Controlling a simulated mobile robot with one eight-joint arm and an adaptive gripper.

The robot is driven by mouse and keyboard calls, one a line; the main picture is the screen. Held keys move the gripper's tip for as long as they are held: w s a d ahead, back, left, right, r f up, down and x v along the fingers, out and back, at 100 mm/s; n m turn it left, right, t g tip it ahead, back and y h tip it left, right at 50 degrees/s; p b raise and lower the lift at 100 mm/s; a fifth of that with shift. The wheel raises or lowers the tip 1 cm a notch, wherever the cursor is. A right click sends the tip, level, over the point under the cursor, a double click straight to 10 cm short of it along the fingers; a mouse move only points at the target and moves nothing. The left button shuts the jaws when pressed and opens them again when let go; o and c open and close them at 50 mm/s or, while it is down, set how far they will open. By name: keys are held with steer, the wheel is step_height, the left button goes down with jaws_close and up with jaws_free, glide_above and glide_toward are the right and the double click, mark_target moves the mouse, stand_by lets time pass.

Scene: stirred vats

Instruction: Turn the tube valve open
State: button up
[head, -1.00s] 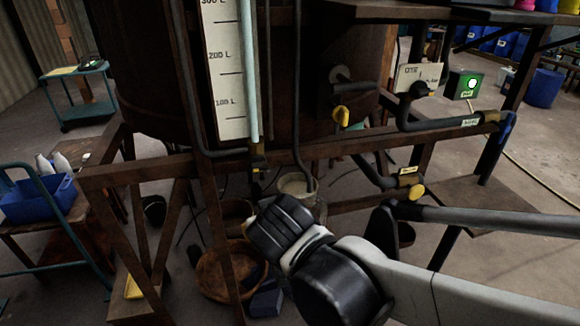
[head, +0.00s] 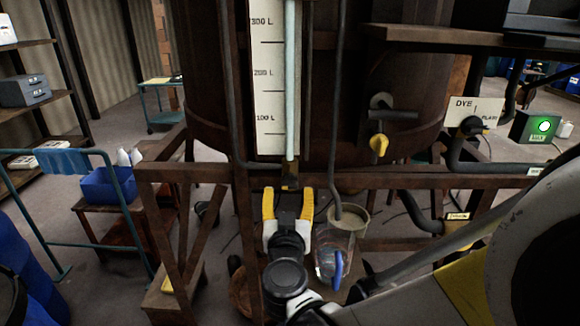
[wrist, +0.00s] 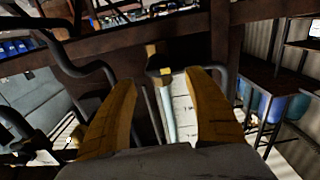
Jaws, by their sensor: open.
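The sight tube (head: 291,80) runs down the white litre scale (head: 267,80) on the vat in the head view. The small dark tube valve (head: 290,173) sits at its bottom end, near the frame beam. My gripper (head: 288,191), with yellow fingers, is open and empty just below the valve, pointing up at it. In the wrist view, the fingers (wrist: 162,80) stand on either side of the tube line, and the valve (wrist: 160,72) shows with a small yellow mark between the tips. I cannot tell if the fingers touch it. The valve's handle position is unclear.
The rusty frame beam (head: 400,178) crosses just behind my gripper. A yellow-handled valve (head: 379,145) and a dye sign (head: 470,110) are farther right.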

mark_target(289, 186)
steer(key=w, duration=0.5)
steer(key=shift+d+b, duration=0.15)
steer(key=shift+b, duration=0.25)
steer(key=shift+c, duration=0.5)
steer(key=shift+s, duration=0.1)
steer(key=c, duration=1.1)
